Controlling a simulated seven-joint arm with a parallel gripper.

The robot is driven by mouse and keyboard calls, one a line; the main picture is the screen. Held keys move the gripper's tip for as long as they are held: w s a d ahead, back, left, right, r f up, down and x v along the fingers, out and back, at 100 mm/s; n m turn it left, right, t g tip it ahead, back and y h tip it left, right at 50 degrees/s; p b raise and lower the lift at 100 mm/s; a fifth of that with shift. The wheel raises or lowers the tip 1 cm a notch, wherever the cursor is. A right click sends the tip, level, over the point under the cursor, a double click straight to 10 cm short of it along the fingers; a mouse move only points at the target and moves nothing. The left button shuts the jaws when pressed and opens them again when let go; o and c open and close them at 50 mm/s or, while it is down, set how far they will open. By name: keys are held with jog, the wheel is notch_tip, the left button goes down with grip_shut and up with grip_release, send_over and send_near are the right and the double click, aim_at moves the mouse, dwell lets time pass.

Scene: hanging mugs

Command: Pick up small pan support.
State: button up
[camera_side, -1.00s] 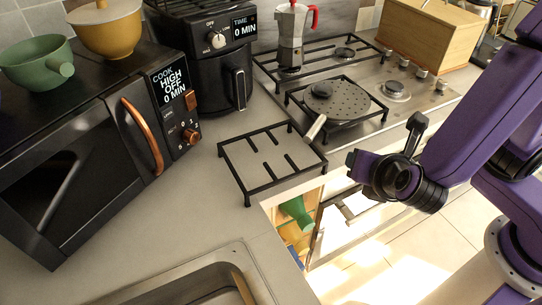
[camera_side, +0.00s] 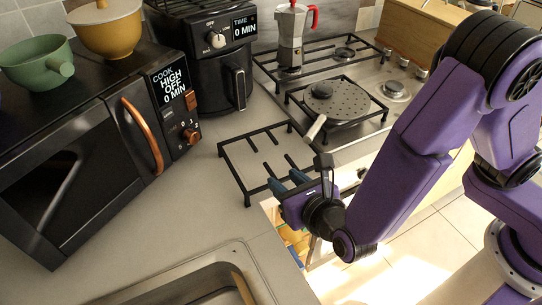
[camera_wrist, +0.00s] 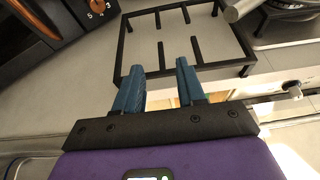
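The small pan support (camera_side: 232,170) is a black metal square frame with short inward prongs. It stands on the counter left of the stove, and it also shows in the wrist view (camera_wrist: 119,45). My gripper (camera_side: 284,181), with blue fingers, is at the support's near side in the side view. In the wrist view my gripper (camera_wrist: 161,68) has its fingers apart and empty, pointing toward the frame's near bar. That bar appears across the fingertip area; I cannot tell whether it lies between the fingers. My gripper hides part of the near bar in the side view.
A pan (camera_side: 338,103) with a perforated lid sits on the stove grate to the right, its handle pointing toward the support. The microwave (camera_side: 90,150) and air fryer (camera_side: 205,60) stand left and behind. An open drawer (camera_side: 294,240) and the sink (camera_side: 215,275) lie in front.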

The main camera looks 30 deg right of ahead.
aim_at(267, 165)
jog(key=x, duration=0.9)
grip_shut()
